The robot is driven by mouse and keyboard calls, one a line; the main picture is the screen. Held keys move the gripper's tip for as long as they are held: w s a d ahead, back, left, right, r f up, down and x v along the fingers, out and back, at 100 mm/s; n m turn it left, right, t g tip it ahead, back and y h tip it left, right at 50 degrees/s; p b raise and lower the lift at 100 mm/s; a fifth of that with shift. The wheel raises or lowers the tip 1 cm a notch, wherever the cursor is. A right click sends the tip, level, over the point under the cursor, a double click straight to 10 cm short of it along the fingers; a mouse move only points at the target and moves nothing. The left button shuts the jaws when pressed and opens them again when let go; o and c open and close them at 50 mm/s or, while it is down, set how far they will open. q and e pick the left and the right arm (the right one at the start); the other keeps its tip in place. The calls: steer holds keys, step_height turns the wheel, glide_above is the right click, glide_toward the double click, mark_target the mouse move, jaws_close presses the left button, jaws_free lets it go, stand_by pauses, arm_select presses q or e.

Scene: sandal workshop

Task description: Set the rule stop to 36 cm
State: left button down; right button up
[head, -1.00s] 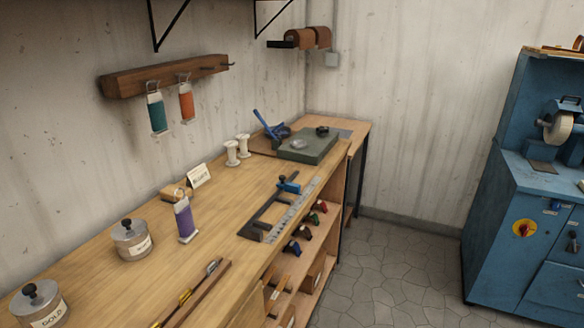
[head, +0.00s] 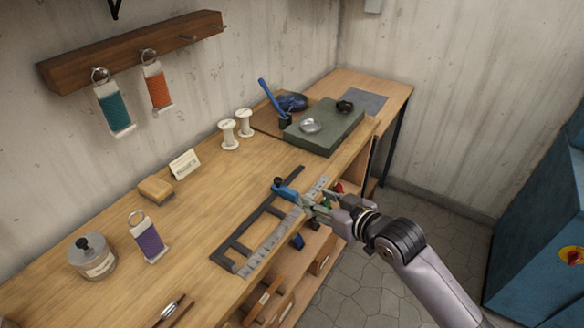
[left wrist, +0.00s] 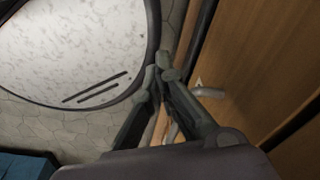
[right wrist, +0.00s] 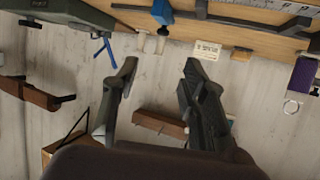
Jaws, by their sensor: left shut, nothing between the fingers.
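The rule (head: 265,248) is a grey metal strip with a dark frame, lying along the bench's front edge. Its blue stop (head: 285,192) with a dark knob sits toward the rule's far end. The stop also shows at the top of the right wrist view (right wrist: 162,12). The scale figures are too small to read. My right gripper (head: 304,200) is beside the stop at the bench edge; its fingers are apart and empty in the right wrist view (right wrist: 160,66). My left gripper (left wrist: 162,68) is shut and empty, away from the rule.
A purple spool (head: 150,243), a lidded jar (head: 92,262) and a wooden block (head: 156,190) stand left of the rule. A green slab (head: 325,130) lies beyond it. Shelves open below the bench edge. Near my left gripper are a round pale surface (left wrist: 75,45) and a wooden panel (left wrist: 255,60).

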steer(key=p, duration=0.1)
glide_toward(280, 182)
steer(key=x, duration=0.7)
steer(key=shift+a, duration=0.1)
steer(key=shift+w+a+f, duration=0.25)
steer(key=shift+w, duration=0.25)
arm_select(q)
steer(key=shift+s+a+r, duration=0.3)
steer(key=shift+s+r, duration=0.35)
steer(key=shift+s, duration=0.15)
arm_select(e)
steer(key=shift+w+a, duration=0.1)
arm_select(q)
steer(key=shift+s, duration=0.1)
arm_select(e)
steer(key=shift+c, duration=0.5)
jaws_close()
arm_select(q)
steer(key=shift+a, duration=0.1)
